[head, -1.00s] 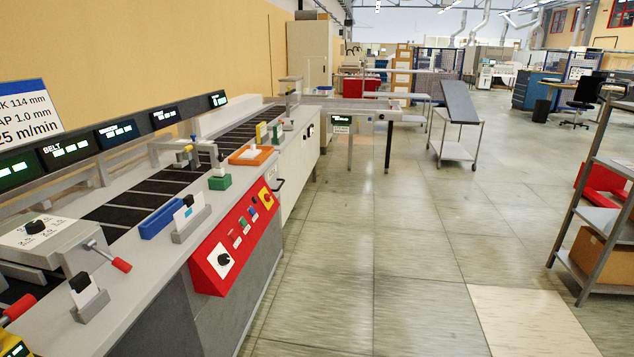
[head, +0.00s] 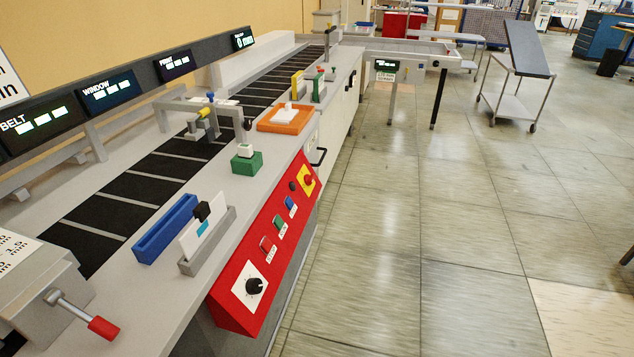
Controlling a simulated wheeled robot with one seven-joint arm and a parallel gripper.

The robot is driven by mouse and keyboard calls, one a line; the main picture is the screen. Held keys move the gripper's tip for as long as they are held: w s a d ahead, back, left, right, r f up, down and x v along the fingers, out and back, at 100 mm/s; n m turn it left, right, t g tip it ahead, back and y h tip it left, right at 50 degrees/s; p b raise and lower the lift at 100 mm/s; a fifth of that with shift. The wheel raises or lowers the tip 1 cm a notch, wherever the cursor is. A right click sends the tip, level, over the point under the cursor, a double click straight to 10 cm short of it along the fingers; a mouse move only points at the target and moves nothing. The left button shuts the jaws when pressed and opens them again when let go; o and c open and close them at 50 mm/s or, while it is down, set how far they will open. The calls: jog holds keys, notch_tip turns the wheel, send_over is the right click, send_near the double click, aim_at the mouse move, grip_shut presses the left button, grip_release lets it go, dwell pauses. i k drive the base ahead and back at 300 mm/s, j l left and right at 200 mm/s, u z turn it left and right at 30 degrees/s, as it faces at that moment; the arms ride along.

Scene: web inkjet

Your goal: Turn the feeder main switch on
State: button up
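A red control panel (head: 268,258) slopes along the front edge of the machine. It carries a black rotary knob (head: 254,286) on a white plate, a red button (head: 266,244), a green button (head: 281,224), a blue button (head: 291,203) and a red button on a yellow plate (head: 308,181). I cannot tell which control is the feeder main switch; no label naming it is readable. A small dark knob (head: 351,80) shows on the pale cabinet side farther along. My gripper is not in view.
The black belt (head: 130,200) runs along the machine top. A green block (head: 246,161), an orange tray (head: 266,124) and a blue holder (head: 166,230) stand beside it. A grey box with a red-handled crank (head: 102,328) is at lower left. The floor (head: 400,230) right of the machine is clear.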

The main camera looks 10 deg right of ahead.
aim_at(308, 180)
jog(key=i+l+u, duration=0.1)
jog(key=i+l, duration=0.15)
jog(key=i+l+u, duration=0.25)
jog(key=i+l, duration=0.25)
jog(key=l, duration=0.15)
jog(key=i+l+u, duration=0.25)
jog(key=i+l, duration=0.2)
jog(key=l, duration=0.25)
jog(key=i+l+u, duration=0.15)
jog(key=l, duration=0.2)
jog(key=i+l+u, duration=0.1)
jog(key=l, duration=0.3)
jog(key=i, duration=0.1)
